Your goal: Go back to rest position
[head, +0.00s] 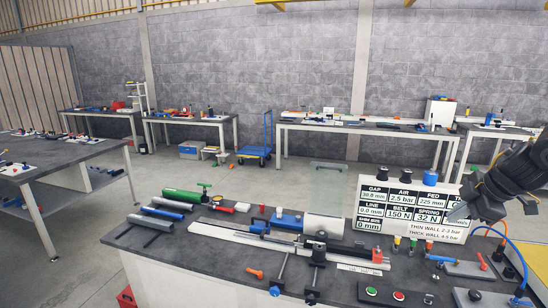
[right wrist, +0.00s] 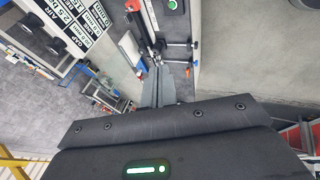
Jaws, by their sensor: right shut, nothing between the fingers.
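My right arm comes in at the right edge of the head view. Its gripper (head: 458,212) hangs in the air in front of the right part of the white sign board (head: 395,222). In the right wrist view, the two grey fingers of the right gripper (right wrist: 158,72) lie together with nothing between them. The bench with its feed rack (head: 270,240) is below and to the left of the gripper, apart from it. My left gripper is in neither view.
The dark workbench (head: 195,252) holds a green cylinder (head: 182,196), grey tubes, a blue-and-white unit (head: 300,222) and push buttons (head: 398,295). Blue and orange hoses (head: 512,248) rise at the right, below my arm. Other benches stand along the back wall.

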